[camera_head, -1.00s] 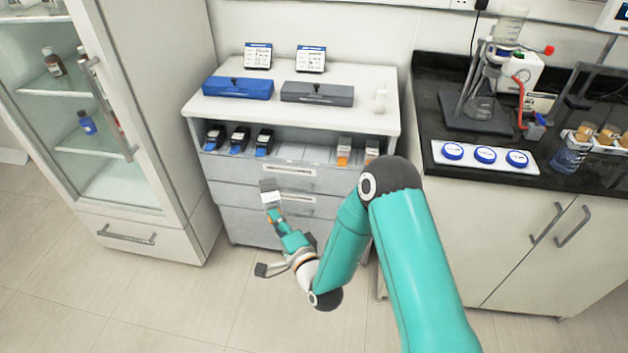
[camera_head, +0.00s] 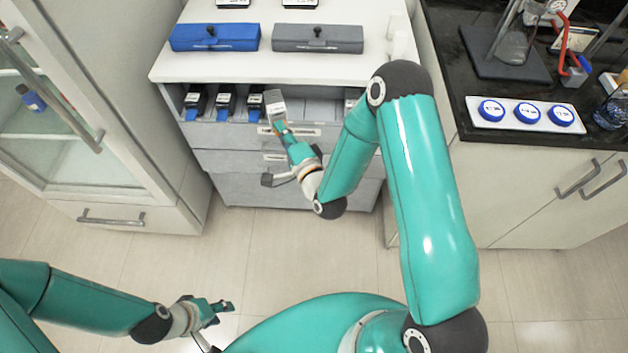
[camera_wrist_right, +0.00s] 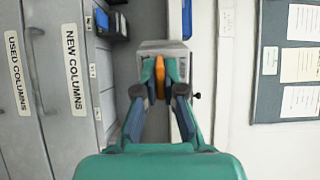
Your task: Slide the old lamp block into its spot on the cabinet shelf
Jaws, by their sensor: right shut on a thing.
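My right gripper (camera_head: 281,126) is shut on the lamp block (camera_head: 275,103), a grey-white block with an orange part between the fingers. The block also shows in the right wrist view (camera_wrist_right: 166,47), ahead of the fingertips. In the head view it overlaps the cabinet's open shelf (camera_head: 310,109), just right of the third black-and-blue block (camera_head: 255,107). Whether it is inside the bay or in front of it, I cannot tell. My left gripper (camera_head: 224,307) is low at the front, away from the cabinet, with its finger opening unclear.
Several black-and-blue blocks stand at the shelf's left, including one at the far left (camera_head: 195,103). The middle of the shelf looks bare; my right arm hides part of its right end. Blue (camera_head: 214,38) and grey (camera_head: 318,39) boxes sit on top. Labelled drawers (camera_wrist_right: 75,70) are below.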

